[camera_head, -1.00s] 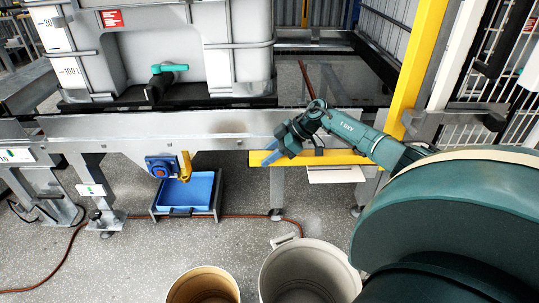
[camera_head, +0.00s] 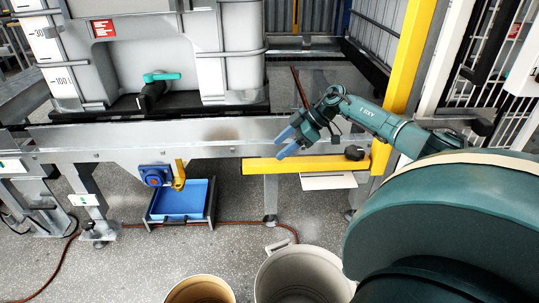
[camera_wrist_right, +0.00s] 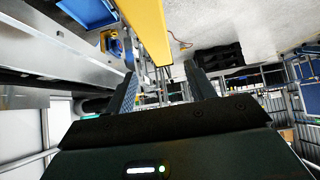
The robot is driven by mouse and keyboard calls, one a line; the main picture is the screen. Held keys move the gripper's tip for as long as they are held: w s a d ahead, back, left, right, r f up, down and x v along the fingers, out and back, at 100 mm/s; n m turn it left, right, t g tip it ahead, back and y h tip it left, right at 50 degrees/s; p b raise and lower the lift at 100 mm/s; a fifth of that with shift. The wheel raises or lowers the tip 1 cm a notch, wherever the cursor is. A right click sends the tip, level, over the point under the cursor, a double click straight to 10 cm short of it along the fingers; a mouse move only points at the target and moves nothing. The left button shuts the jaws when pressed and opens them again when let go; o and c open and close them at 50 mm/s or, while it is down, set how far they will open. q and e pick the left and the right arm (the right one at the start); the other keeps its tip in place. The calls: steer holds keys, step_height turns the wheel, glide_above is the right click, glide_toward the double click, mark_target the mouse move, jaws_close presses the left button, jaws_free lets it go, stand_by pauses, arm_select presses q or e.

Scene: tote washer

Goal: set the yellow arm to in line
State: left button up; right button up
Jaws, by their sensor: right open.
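A long yellow bar (camera_head: 305,164) lies level along the front of the steel frame, its right end near the yellow post. It also shows in the right wrist view (camera_wrist_right: 148,25). A short yellow lever (camera_head: 180,174) hangs down beside a blue housing (camera_head: 154,176); I cannot tell which of these is the yellow arm. My right gripper (camera_head: 284,144) is open and empty, its blue fingers pointing left just above the bar's left part. My left gripper is not in view.
A steel rail (camera_head: 110,139) runs behind the bar, with a white caged tank (camera_head: 240,75) above. A black knob (camera_head: 354,153) sits at the bar's right end. A blue tray (camera_head: 184,200) and two bins (camera_head: 285,255) stand below. A yellow post (camera_head: 412,60) rises at right.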

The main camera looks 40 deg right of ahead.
mark_target(295, 160)
steer(key=v, duration=0.4)
steer(key=shift+s+d+r, duration=0.2)
steer(key=shift+r, duration=0.05)
